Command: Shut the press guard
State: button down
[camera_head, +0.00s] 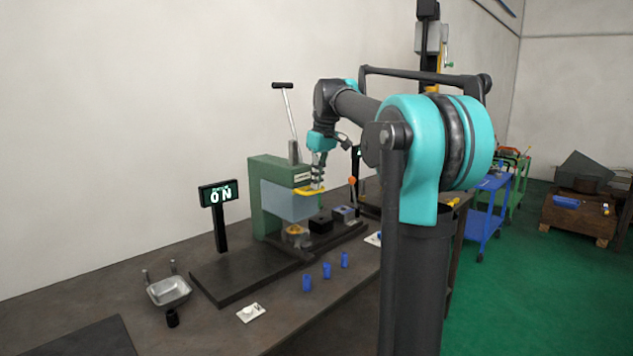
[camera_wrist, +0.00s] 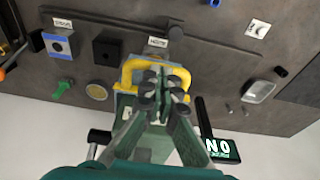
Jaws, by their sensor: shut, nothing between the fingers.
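The green press (camera_head: 268,178) stands on the bench against the wall, with a long black-topped lever on top. Its guard is a grey-blue panel (camera_head: 288,203) at the front, with a yellow handle (camera_head: 308,191) along its upper edge. The panel's lower edge is above the round brass-coloured piece (camera_head: 296,231) at the press's base. My gripper (camera_head: 317,182) points down at the handle, its fingers shut and empty. In the wrist view the shut fingertips (camera_wrist: 163,88) lie within the outline of the yellow handle (camera_wrist: 130,70); whether they touch it I cannot tell.
A metal tray (camera_head: 168,291) and several blue cylinders (camera_head: 327,270) are on the bench. A black block (camera_head: 320,224) and a blue-grey block (camera_head: 343,214) sit right of the press.

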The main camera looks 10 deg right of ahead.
jog(key=shift+f, duration=0.1)
notch_tip(320, 180, down, 11)
jog(key=shift+r, duration=0.2)
dwell(0.4)
jog(key=shift+s, duration=0.1)
